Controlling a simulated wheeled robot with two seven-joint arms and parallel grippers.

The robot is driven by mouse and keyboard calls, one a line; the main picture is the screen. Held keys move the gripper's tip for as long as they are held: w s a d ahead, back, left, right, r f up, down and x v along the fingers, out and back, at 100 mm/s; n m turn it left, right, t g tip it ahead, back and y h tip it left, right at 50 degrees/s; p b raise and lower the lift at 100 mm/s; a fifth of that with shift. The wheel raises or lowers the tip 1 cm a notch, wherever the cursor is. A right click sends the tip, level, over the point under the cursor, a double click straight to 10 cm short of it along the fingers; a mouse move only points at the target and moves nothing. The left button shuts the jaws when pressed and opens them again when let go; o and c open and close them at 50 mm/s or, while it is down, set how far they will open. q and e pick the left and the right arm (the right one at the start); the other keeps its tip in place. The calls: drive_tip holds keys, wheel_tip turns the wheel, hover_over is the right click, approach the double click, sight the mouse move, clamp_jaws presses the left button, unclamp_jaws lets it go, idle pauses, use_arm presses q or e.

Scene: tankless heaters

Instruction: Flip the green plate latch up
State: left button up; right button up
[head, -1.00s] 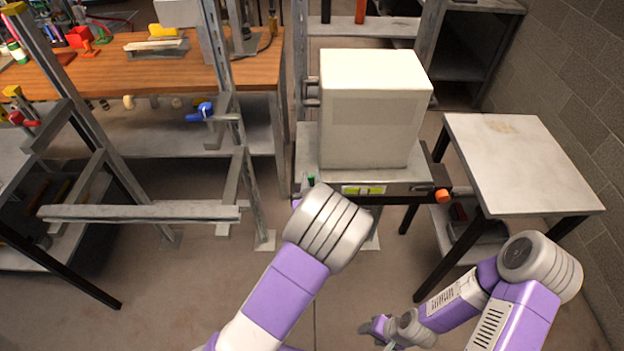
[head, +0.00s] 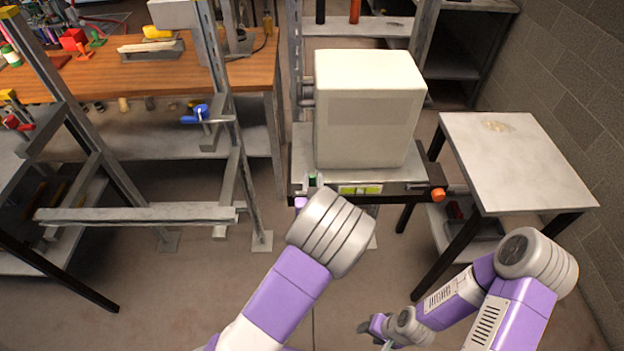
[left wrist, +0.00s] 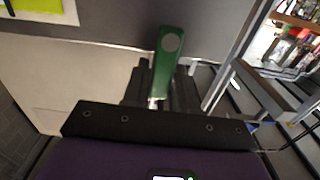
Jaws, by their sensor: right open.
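The green latch (head: 312,180) is a small upright green piece at the front left of the metal plate under the white box heater (head: 368,110). In the left wrist view the green latch (left wrist: 168,60) stands up, tilted slightly, with a round grey spot near its top. My left gripper (left wrist: 160,85) has its dark fingers around the latch's lower part; whether they touch it I cannot tell. In the head view my left wrist hides most of that gripper. My right gripper (head: 384,340) is low at the bottom edge, open and away from the heater.
A grey side table (head: 520,160) stands right. A wooden workbench (head: 150,75) and a metal frame (head: 140,213) with a blue valve handle (head: 196,115) are left.

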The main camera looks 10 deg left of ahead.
use_arm(q)
drive_tip(key=o, duration=0.3)
drive_tip(key=v, duration=0.7)
drive_tip(key=shift+s, duration=0.3)
drive_tip(key=shift+d, duration=0.1)
